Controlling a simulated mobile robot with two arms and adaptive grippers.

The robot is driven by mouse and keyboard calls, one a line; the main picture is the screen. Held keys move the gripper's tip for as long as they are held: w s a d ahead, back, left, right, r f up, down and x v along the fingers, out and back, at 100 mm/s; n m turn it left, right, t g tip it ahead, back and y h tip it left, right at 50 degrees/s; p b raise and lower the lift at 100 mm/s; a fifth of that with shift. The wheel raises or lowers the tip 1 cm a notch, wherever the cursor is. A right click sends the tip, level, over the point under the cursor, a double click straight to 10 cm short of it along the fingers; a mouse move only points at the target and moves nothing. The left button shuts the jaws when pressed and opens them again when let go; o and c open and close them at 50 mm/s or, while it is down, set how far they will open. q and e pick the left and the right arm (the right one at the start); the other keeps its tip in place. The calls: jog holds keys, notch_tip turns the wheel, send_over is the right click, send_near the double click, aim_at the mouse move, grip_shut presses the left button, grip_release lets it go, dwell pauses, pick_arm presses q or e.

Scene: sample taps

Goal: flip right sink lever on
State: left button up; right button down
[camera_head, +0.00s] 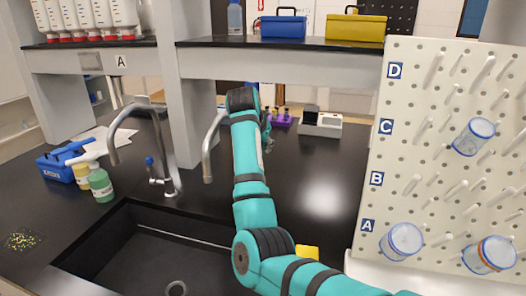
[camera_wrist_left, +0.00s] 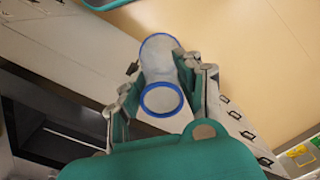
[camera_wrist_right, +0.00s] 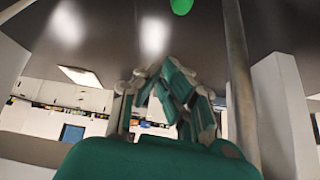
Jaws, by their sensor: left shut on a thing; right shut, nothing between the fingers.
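The right sink tap (camera_head: 208,150) is a curved grey spout behind my right arm in the head view. Its lever is not visible; my arm covers the area beside the spout. The left tap (camera_head: 122,125) has a small blue-tipped lever (camera_head: 150,163). My right gripper (camera_head: 267,128) is mostly hidden behind its own arm near the tap. In the right wrist view the right gripper (camera_wrist_right: 165,80) is shut and empty, with a grey vertical pipe (camera_wrist_right: 240,90) to its right. My left gripper (camera_wrist_left: 162,78) is shut on a clear blue-rimmed jar (camera_wrist_left: 161,55), outside the head view.
The black sink basin (camera_head: 150,245) lies in front of the taps. Green and yellow bottles (camera_head: 101,185) and a blue caddy (camera_head: 60,160) stand at left. A pegboard (camera_head: 405,150) with several clear jars stands at right. A grey shelf post (camera_head: 190,100) rises behind the taps.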

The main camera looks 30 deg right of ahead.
notch_tip(320, 180, down, 8)
jog(key=p, duration=0.3)
jog(key=shift+w+d+r, duration=0.25)
jog(key=shift+w+d, duration=0.1)
jog(key=shift+w, duration=0.05)
